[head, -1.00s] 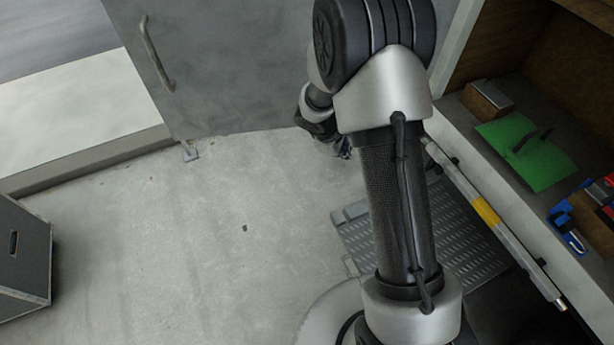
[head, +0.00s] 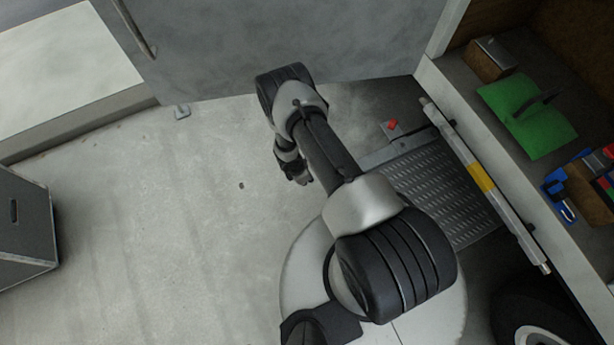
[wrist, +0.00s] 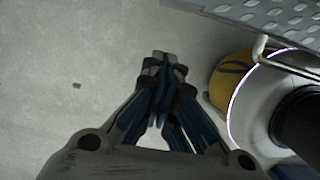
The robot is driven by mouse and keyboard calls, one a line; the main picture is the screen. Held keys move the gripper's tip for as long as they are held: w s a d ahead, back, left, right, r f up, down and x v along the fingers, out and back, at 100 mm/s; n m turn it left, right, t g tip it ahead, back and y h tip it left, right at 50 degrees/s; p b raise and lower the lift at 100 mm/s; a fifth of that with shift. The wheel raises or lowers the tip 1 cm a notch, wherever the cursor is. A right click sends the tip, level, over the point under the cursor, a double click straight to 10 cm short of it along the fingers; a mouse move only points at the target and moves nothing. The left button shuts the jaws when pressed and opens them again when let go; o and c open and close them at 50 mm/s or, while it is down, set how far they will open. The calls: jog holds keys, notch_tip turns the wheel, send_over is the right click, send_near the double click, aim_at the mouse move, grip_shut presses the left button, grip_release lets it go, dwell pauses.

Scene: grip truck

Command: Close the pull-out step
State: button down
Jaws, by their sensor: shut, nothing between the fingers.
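The pull-out step (head: 440,193) is a grey tread-plate that sticks out from under the truck's side, at the right of the head view. Its front edge is partly hidden behind my arm. A corner of the step (wrist: 275,14) and a thin bent metal bar (wrist: 262,50) show at the top right of the wrist view. My gripper (wrist: 163,58) is shut and empty, above the bare floor. In the head view my gripper (head: 303,180) is to the left of the step, apart from it.
A long bar with a yellow band (head: 481,178) runs along the truck's edge. A green item (head: 528,125) and tools lie on the truck shelf. A truck wheel (head: 540,325) is at the bottom right. A dark case (head: 25,230) stands far left. The floor between is clear.

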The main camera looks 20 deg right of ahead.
jog(key=d+f+b, duration=0.3)
jog(key=d+f, duration=0.2)
jog(key=f, duration=0.1)
jog(key=shift+d+f+b, duration=0.2)
jog(key=shift+d+b, duration=0.1)
jog(key=shift+d, duration=0.05)
jog(key=shift+w, duration=0.1)
